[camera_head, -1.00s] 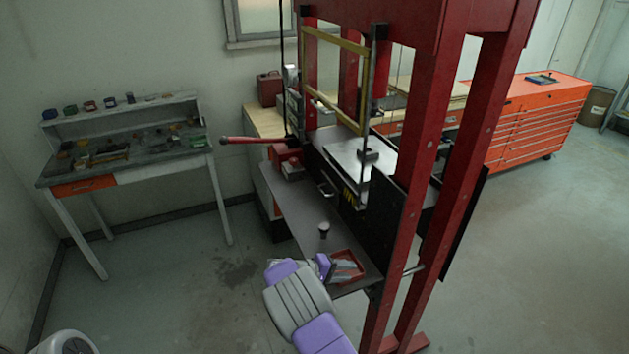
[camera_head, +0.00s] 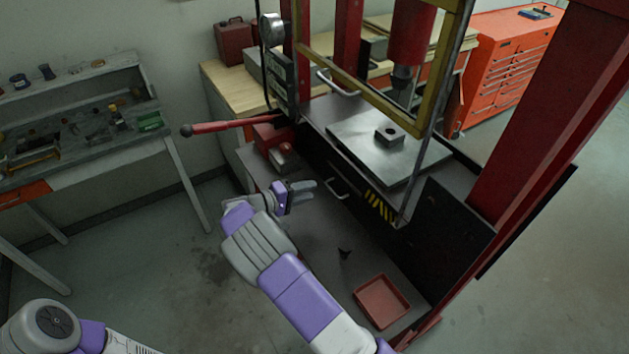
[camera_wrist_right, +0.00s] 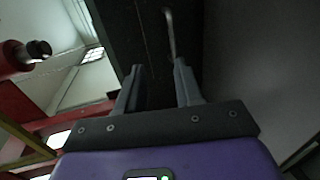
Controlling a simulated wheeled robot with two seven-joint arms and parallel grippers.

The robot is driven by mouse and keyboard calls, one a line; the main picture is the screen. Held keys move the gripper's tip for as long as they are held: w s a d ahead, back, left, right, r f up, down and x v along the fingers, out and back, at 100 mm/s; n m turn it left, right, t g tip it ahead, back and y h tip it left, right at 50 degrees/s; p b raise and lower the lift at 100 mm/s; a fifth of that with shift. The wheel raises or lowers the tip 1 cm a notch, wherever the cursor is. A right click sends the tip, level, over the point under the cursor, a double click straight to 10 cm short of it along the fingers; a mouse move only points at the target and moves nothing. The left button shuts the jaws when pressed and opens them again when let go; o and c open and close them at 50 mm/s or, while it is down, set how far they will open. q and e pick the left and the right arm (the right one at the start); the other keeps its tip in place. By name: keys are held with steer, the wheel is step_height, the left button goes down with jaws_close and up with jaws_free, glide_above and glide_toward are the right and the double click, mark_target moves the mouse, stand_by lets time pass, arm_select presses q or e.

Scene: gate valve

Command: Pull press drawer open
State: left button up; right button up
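The press drawer has a black front (camera_head: 350,200) under the steel press bed. Its pale bar handle (camera_head: 336,188) shows just right of my right gripper (camera_head: 306,190) in the head view. The right gripper's fingers point toward the handle, with a gap between them. In the right wrist view, the two fingers (camera_wrist_right: 157,88) are apart with nothing between them. The handle (camera_wrist_right: 170,32) stands beyond the fingertips, nearer the right finger's line. The drawer looks shut. Part of my left arm shows at lower left, but its gripper is out of view.
A steel plate (camera_head: 388,150) lies on the press bed. A red pump with a long lever (camera_head: 225,127) is left of the drawer. A red tray (camera_head: 382,301) and a small dark object (camera_head: 345,253) lie on the shelf below. Red posts (camera_head: 545,110) stand at right.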

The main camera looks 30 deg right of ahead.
steer(key=shift+s+f+b, duration=0.15)
steer(key=shift+f+b, duration=0.55)
steer(key=shift+f, duration=0.1)
steer(key=shift+s+f+b, duration=0.1)
steer(key=shift+s+b, duration=0.2)
steer(key=shift+s, duration=0.05)
steer(key=shift+w+d+f, duration=0.1)
steer(key=shift+d+f, duration=0.05)
steer(key=x, duration=0.7)
steer(key=shift+w+d+p, duration=0.15)
steer(key=shift+w+p, duration=0.2)
steer(key=shift+w, duration=0.05)
steer(key=shift+s, duration=0.1)
jaws_close()
